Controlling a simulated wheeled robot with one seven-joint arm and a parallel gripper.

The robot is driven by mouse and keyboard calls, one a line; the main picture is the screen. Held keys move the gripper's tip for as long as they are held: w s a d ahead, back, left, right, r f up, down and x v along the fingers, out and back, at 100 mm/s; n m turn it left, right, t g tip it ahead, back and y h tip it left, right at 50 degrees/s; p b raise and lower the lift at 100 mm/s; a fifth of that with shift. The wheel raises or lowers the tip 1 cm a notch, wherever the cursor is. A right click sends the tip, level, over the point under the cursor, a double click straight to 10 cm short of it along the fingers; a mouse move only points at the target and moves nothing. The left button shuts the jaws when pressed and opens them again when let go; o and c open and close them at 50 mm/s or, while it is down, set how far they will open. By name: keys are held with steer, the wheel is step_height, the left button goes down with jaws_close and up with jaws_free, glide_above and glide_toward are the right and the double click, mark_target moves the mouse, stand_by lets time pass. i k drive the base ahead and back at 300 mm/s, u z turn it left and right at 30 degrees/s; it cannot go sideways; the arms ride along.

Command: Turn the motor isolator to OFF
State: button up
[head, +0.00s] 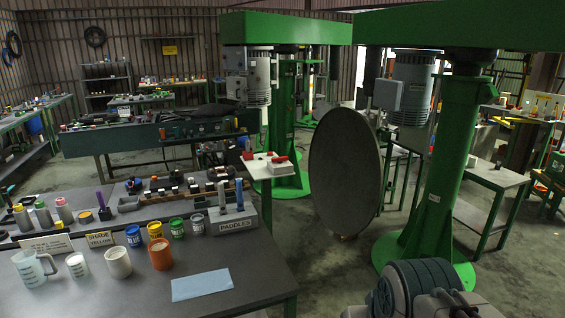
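A part of my own arm (425,290) fills the bottom right. My gripper's fingers do not show.
Two green dispersers stand behind, the nearer column (445,170) at right and the farther column (284,110) at centre. A large dark round disc (343,170) stands upright between them. A dark workbench (130,285) with cups, jars and a paddles block (233,216) fills the lower left. Floor is open between bench and disc.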

mark_target(280, 160)
steer(key=z, duration=0.55)
steer(key=i, duration=3.55)
steer(key=u, duration=1.35)
steer(key=i, duration=0.75)
steer(key=u, duration=0.6)
